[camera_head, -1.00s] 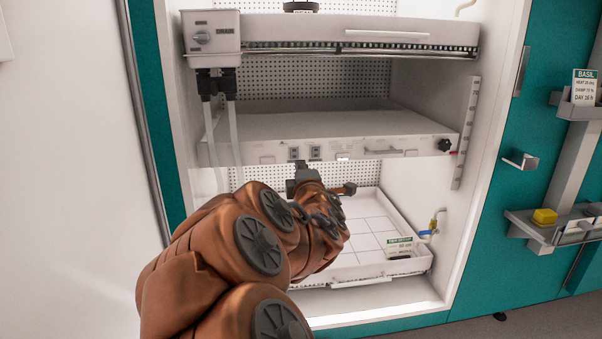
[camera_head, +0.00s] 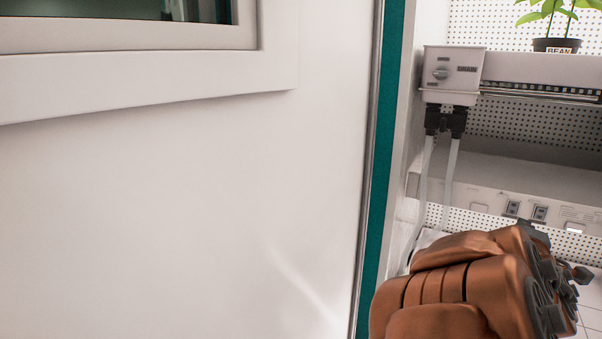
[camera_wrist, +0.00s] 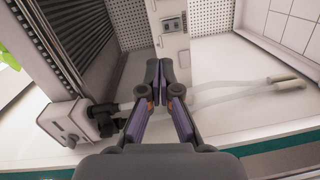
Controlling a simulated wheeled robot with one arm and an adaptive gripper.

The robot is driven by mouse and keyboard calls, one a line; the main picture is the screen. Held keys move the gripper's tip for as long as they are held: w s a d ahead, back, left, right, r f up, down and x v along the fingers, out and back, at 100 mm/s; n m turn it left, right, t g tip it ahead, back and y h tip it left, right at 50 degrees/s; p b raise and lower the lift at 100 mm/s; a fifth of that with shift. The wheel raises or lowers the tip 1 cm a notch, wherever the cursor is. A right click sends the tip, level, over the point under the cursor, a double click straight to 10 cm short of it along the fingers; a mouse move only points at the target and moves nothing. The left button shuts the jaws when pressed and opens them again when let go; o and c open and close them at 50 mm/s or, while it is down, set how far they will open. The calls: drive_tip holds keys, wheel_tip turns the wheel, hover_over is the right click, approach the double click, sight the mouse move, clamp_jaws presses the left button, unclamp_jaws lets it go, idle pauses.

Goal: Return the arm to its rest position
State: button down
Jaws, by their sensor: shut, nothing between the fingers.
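My arm shows as copper-brown links at the lower right of the head view, in front of the open chamber. My gripper (camera_wrist: 159,84) is in the middle of the wrist view, its two dark fingers together with nothing between them. It points into the chamber toward the shelf front with the sockets (camera_wrist: 174,25). In the head view the fingers are mostly hidden behind my arm links.
A control box (camera_head: 451,72) with a knob and two hoses is on the chamber's left side. A potted bean plant (camera_head: 557,45) stands on the upper tray (camera_head: 520,68). A white door panel (camera_head: 180,200) fills the left. The chamber's teal frame edge (camera_head: 383,180) runs beside it.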

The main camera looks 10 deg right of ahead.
drive_tip(key=s+a+r+m+g+y+p, duration=0.25)
drive_tip(key=s+a+m+g+p, duration=0.2)
drive_tip(key=a+p, duration=0.55)
drive_tip(key=s+a+r+m+g+y+p, duration=0.2)
drive_tip(key=s+a+m+g+y+p, duration=0.15)
drive_tip(key=s+a+p, duration=0.45)
drive_tip(key=s+a+r+g+y+p, duration=0.2)
drive_tip(key=s+a+r+g+p, duration=0.1)
drive_tip(key=s+a+p, duration=0.3)
drive_tip(key=s+a+r+g+y+p, duration=0.3)
drive_tip(key=s+a+r+p, duration=0.3)
drive_tip(key=s+a, duration=0.3)
drive_tip(key=shift+s+a+g+p, duration=0.3)
drive_tip(key=shift+s+a+g, duration=0.1)
drive_tip(key=shift+a, duration=0.4)
